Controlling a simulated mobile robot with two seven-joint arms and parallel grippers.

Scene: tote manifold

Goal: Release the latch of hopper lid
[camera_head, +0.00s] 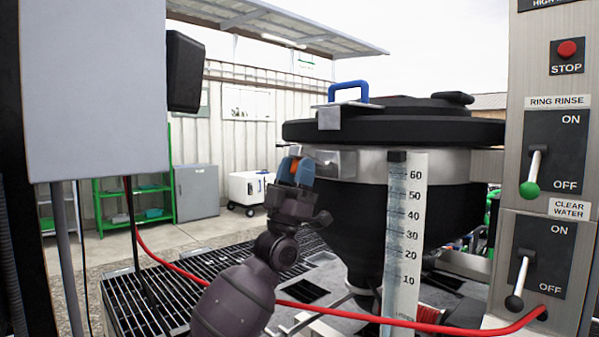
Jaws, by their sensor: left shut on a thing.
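The black hopper (400,215) stands right of centre, with its dark lid (395,130) down on a metal rim band. A blue handle (348,90) on a metal bracket stands up at the lid's left front edge. A metal latch body (335,163) sits on the band below it. My left gripper (297,168) is at the latch's left end, with blue fingertips shut around a small orange part there. The fingers hide most of that part. My right gripper is not in view.
A clear graduated sight tube (405,240) stands before the hopper. A red hose (400,321) crosses low in front. A control panel with a STOP button (567,49) and two levers is on the right. A grey box (92,90) blocks the upper left. Grating (160,295) lies below.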

